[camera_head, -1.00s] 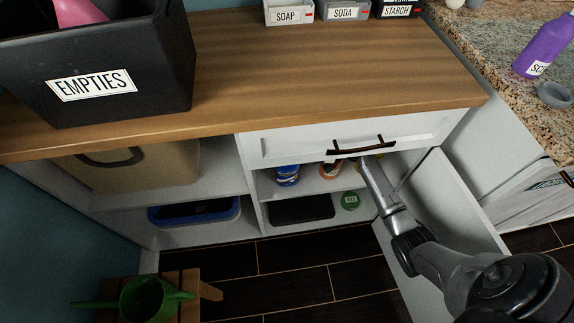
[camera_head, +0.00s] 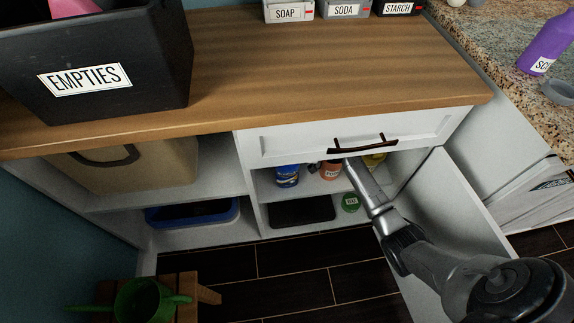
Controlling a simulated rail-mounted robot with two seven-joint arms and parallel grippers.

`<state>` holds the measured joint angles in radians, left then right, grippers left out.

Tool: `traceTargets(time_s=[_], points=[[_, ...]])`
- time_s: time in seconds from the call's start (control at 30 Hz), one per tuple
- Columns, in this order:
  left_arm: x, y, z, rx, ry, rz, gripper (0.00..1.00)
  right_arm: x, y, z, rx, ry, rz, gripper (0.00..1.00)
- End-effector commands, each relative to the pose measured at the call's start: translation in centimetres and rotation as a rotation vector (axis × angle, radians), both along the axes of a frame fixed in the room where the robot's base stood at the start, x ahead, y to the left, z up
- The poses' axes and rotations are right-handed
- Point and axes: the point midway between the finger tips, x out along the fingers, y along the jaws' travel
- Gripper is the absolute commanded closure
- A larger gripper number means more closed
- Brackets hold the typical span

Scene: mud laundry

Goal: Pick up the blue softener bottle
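A blue bottle (camera_head: 287,175) with a label too small to read stands upright on the upper shelf of the open cabinet, under the drawer. Its top is close under the drawer front. My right arm reaches in from the lower right, and its front end goes into the cabinet below the drawer handle. The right gripper (camera_head: 314,168) is a small dark shape just right of the blue bottle, partly hidden under the drawer front; whether its fingers are open is unclear. It appears apart from the bottle. My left gripper is out of view.
An orange-red container (camera_head: 330,170) stands right of the blue bottle, and a yellow item (camera_head: 374,160) is farther right. The drawer handle (camera_head: 362,144) overhangs the opening. The open cabinet door (camera_head: 440,200) stands right of my arm. A black tray (camera_head: 302,211) and green-topped container (camera_head: 350,202) sit below.

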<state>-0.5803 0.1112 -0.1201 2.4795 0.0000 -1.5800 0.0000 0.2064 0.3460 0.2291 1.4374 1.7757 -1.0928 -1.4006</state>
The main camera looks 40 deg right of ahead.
Motion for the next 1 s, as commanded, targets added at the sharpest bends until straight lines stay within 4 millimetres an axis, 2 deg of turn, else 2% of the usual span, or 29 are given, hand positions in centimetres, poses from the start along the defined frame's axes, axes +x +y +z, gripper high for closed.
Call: traceTargets(time_s=[0.07,0.6,1.0], points=[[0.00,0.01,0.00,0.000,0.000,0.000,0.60,-0.01,-0.01,-0.01,0.000,0.000,0.000,0.47],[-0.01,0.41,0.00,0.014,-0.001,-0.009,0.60,-0.01,-0.01,-0.02,0.000,0.000,0.000,0.98],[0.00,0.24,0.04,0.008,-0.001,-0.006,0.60,0.03,-0.04,0.18,0.001,-0.004,0.000,1.00]])
